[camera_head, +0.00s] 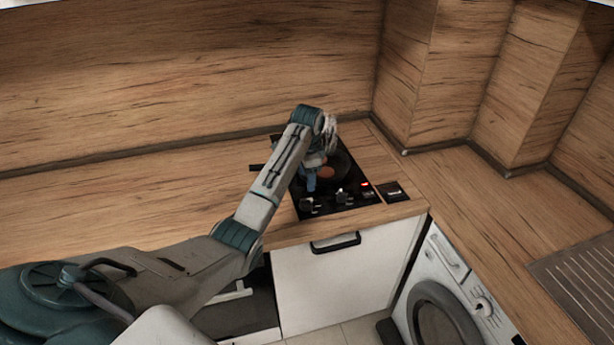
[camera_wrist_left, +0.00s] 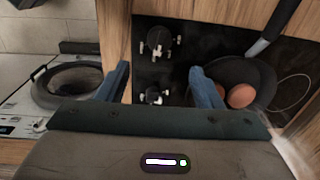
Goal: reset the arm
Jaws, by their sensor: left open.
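My left arm (camera_head: 270,185) reaches from the lower left over the black cooktop (camera_head: 355,196). My left gripper (camera_head: 311,174) points down above the cooktop, its blue fingers apart. In the left wrist view the gripper (camera_wrist_left: 162,80) shows two separate blue fingers with nothing held between them. One finger overlaps the edge of a dark pan (camera_wrist_left: 228,70) in that view; I cannot tell whether they touch. Two brownish round things (camera_wrist_left: 240,95) lie in the pan. In the head view the pan (camera_head: 342,168) is partly hidden by my gripper. My right gripper is out of view.
The wooden counter (camera_head: 150,200) is clear to the left, with a wooden splashback (camera_head: 180,70) behind. Cooktop knobs (camera_wrist_left: 157,42) lie below the gripper. A white cabinet (camera_head: 340,285), a washing machine (camera_head: 450,290) and a ridged metal drainer (camera_head: 580,275) are nearby.

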